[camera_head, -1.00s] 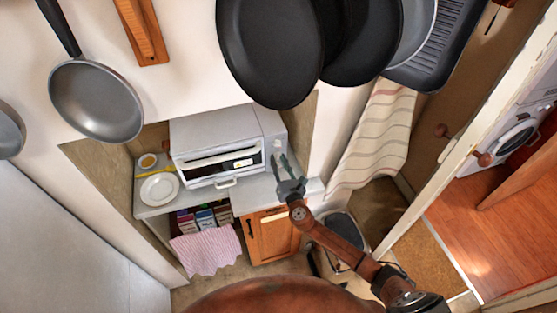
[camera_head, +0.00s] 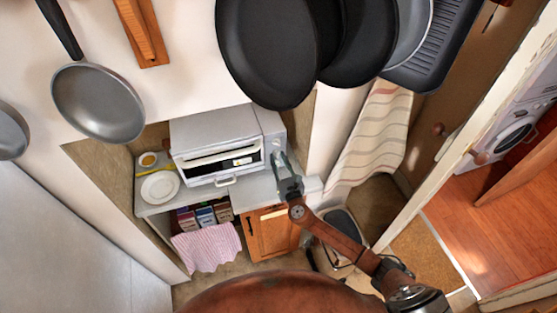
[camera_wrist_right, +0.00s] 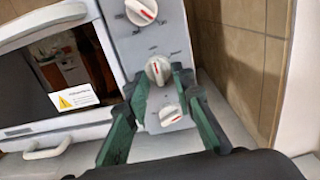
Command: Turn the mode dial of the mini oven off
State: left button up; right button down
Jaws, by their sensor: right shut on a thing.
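The white mini oven (camera_head: 215,130) stands on the counter, its control panel at the right of its door. My right gripper (camera_head: 279,158) is at the panel. In the wrist view its green fingertips (camera_wrist_right: 160,78) are shut on the middle dial, one on each side. The middle dial's red mark is near upright. No lettering shows which dial is the mode dial. My left gripper is out of view.
A plate (camera_head: 160,188) and a yellow cup (camera_head: 148,160) stand left of the oven. A tiled wall (camera_wrist_right: 235,50) is close on the right. Dark pans (camera_head: 270,50) hang above.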

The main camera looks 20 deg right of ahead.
jog(key=c, duration=1.7)
grip_release()
jog(key=shift+o, duration=0.2)
jog(key=s, duration=1.2)
jog(key=shift+d, duration=0.15)
jog(key=shift+f, duration=0.1)
